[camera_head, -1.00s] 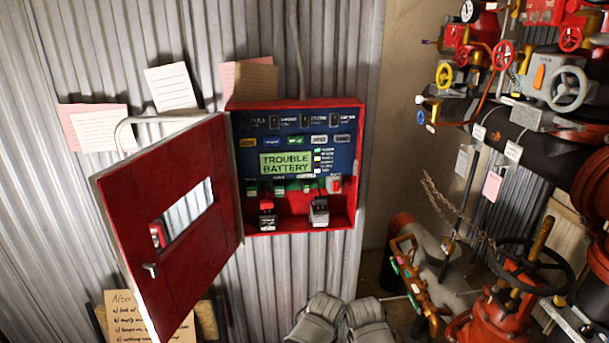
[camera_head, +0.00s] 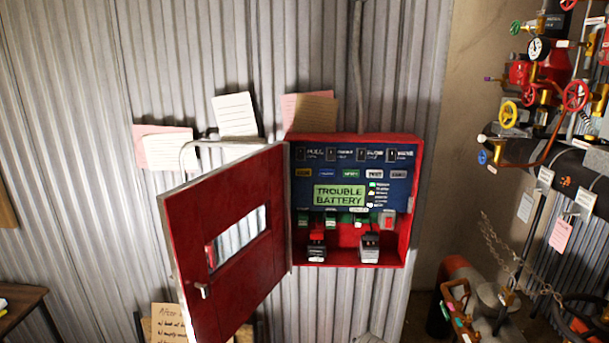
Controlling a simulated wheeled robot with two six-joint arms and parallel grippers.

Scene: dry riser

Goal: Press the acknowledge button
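The red alarm panel (camera_head: 411,205) hangs on the corrugated wall with its red door (camera_head: 190,245) swung open to the left. Its display (camera_head: 339,195) reads "TROUBLE BATTERY". A row of small coloured buttons or labels (camera_head: 350,174) runs above the display, yellow, blue, green and pale. Their lettering is too small to read, so I cannot tell which is the acknowledge button. Small green parts (camera_head: 332,219) and a red switch (camera_head: 388,219) sit below the display. Two dark block-like parts stand at the bottom of the box. Neither of my grippers is in view.
Paper notes (camera_head: 235,115) are fixed to the wall above the door. A handwritten note (camera_head: 172,325) is low down below it. Red valves and pipes (camera_head: 540,75) crowd the right side, with a chain (camera_head: 505,255). A wooden table (camera_head: 20,305) shows at lower left.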

